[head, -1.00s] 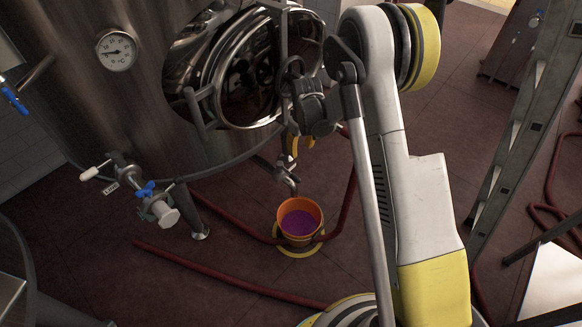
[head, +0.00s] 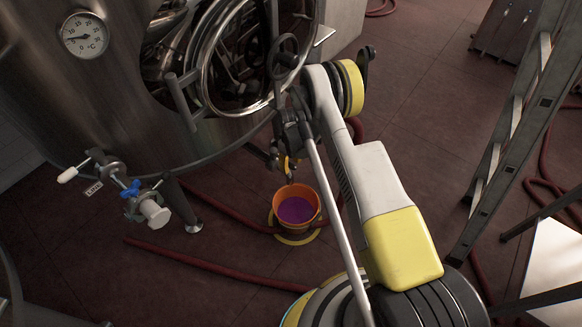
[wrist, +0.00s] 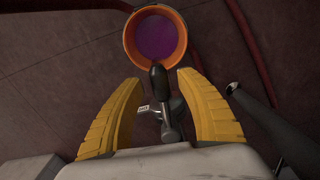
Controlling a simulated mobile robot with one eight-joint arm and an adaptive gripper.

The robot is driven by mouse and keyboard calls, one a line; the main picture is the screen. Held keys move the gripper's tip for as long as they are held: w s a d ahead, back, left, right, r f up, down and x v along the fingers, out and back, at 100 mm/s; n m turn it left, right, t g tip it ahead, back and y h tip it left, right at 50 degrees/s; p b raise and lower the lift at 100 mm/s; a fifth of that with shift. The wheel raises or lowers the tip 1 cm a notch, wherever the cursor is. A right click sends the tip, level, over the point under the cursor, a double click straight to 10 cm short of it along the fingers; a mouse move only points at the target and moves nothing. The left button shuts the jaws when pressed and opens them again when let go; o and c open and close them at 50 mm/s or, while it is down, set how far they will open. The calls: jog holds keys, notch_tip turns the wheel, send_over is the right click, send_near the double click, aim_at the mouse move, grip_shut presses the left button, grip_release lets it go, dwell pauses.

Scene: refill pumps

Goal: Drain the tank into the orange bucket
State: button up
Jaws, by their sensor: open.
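The steel tank (head: 80,110) stands at the left, with its round hatch open. The orange bucket (head: 296,208) stands on the floor below the tank's front edge, with purple liquid in it. It also shows at the top of the wrist view (wrist: 128,40). My gripper (head: 290,163) is above the bucket, near the tank's underside, partly hidden by my arm. In the wrist view its yellow fingers are open (wrist: 160,78), one on each side of a dark valve handle (wrist: 159,80). I cannot tell whether they touch it. The valve's metal body is partly visible between the fingers.
A red hose (head: 210,272) lies on the floor around the bucket. A metal ladder (head: 510,130) stands at right.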

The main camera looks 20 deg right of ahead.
jog(key=shift+f, duration=0.2)
jog(key=shift+c, duration=0.5)
grip_shut()
jog(key=shift+a, duration=0.1)
